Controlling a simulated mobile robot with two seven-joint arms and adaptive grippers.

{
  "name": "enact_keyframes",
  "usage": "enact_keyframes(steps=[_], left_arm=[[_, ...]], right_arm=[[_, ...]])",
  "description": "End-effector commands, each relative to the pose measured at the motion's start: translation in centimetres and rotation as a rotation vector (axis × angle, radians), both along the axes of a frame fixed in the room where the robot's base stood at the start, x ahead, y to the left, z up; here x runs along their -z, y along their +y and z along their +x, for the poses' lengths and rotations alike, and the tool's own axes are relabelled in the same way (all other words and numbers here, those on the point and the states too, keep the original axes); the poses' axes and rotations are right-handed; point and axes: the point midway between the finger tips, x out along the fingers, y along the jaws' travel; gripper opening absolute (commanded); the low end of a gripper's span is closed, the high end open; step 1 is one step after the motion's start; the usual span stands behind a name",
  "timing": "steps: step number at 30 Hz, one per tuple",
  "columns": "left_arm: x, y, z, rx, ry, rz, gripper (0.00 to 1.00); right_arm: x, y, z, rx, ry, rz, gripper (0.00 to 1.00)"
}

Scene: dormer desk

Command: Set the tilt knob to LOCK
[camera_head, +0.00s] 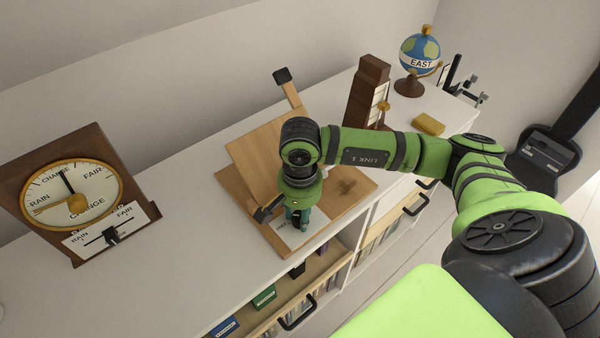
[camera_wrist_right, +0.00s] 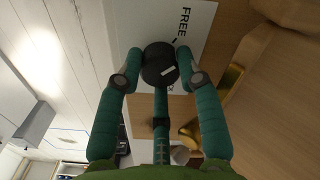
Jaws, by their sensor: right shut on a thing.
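The tilt knob (camera_wrist_right: 157,60) is a round black knob with a short white mark, seen in the right wrist view. It stands by a white label plate (camera_wrist_right: 205,25) that reads FREE; no LOCK word is readable. In the head view the right gripper (camera_head: 297,220) points down over the front of the wooden tilting stand (camera_head: 228,185), and hides the knob and most of the plate (camera_head: 285,238) there. My left gripper is not in view.
A barometer-like dial (camera_head: 85,200) with a slider stands at left. Behind the right arm are a dark wooden metronome-like box (camera_head: 368,90), a globe (camera_head: 420,50) and a yellow block (camera_head: 428,124). An open drawer (camera_head: 320,262) lies below. White desk top is clear left of the stand.

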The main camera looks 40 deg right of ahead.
Motion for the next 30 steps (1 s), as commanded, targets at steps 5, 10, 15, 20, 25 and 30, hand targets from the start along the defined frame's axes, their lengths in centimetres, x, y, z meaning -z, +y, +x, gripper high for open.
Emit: enact_keyframes(steps=[5, 10, 15, 20, 25, 30], left_arm=[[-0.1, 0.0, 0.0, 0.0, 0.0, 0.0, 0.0], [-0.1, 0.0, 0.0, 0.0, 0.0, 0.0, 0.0], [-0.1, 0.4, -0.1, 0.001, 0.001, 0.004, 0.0], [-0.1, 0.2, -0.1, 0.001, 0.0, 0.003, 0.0], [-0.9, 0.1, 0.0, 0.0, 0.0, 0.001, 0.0], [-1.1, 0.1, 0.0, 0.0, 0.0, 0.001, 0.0]], right_arm=[[-0.2, -0.2, 0.2, 0.002, -0.007, -0.003, 0.44], [-0.2, -0.1, 0.2, 0.001, -0.005, -0.002, 0.46], [-0.1, -0.1, 0.1, 0.0, -0.004, -0.002, 0.46], [-0.1, 0.0, 0.1, -0.002, -0.003, -0.001, 0.46], [-0.4, 0.0, 0.1, -0.05, -0.001, 0.0, 0.46], [-1.2, 0.0, 0.3, -0.142, -0.009, 0.0, 0.46]])
